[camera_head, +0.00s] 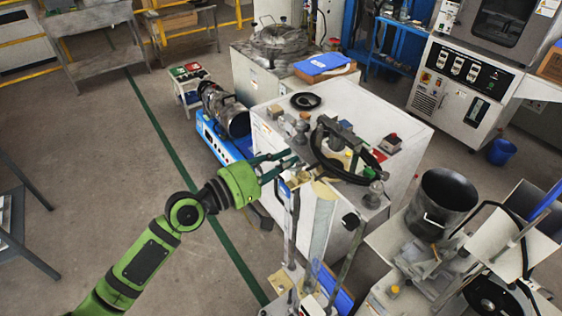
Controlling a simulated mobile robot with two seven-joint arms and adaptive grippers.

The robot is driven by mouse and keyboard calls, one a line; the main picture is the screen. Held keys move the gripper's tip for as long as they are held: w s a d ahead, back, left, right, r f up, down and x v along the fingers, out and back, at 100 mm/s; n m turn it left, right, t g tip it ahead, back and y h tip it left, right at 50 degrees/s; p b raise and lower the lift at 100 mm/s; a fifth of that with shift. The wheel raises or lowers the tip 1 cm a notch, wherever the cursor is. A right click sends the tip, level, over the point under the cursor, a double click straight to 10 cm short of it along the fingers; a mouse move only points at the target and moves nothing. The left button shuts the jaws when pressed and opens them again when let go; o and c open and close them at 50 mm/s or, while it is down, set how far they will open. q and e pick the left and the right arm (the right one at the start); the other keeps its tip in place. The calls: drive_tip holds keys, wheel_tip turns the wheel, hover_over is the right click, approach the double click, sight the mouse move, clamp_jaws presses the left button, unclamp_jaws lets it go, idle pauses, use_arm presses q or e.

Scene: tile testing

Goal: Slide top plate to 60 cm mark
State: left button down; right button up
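My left gripper (292,158) reaches in from the lower left on the green arm. Its two dark fingers point right, with a gap between them, and their tips are at the upper part of a tall test stand (322,228). A small yellowish plate (296,181) shows just below the fingertips and may be the top plate. I cannot tell whether the fingers touch it or are closed on anything. A pale upright strip on the stand may be the scale, but no 60 cm mark is readable. My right gripper is not in view.
A white cabinet (365,105) with small parts and a dark ring (305,101) stands behind the stand. A blue machine (212,138) is left of it. A metal pot (441,203) and other equipment crowd the right. The floor (110,150) at left is largely clear.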

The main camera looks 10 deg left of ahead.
use_arm(q)
drive_tip(key=shift+f, duration=0.2)
wheel_tip(320, 180, down, 6)
drive_tip(key=b, duration=0.5)
idle(0.3)
drive_tip(key=shift+b, duration=0.3)
wheel_tip(320, 180, down, 6)
drive_tip(key=b, duration=0.5)
drive_tip(key=shift+f+b, duration=0.1)
drive_tip(key=shift+b, duration=0.25)
drive_tip(key=shift+f+b, duration=2.7)
drive_tip(key=shift+f, duration=0.2)
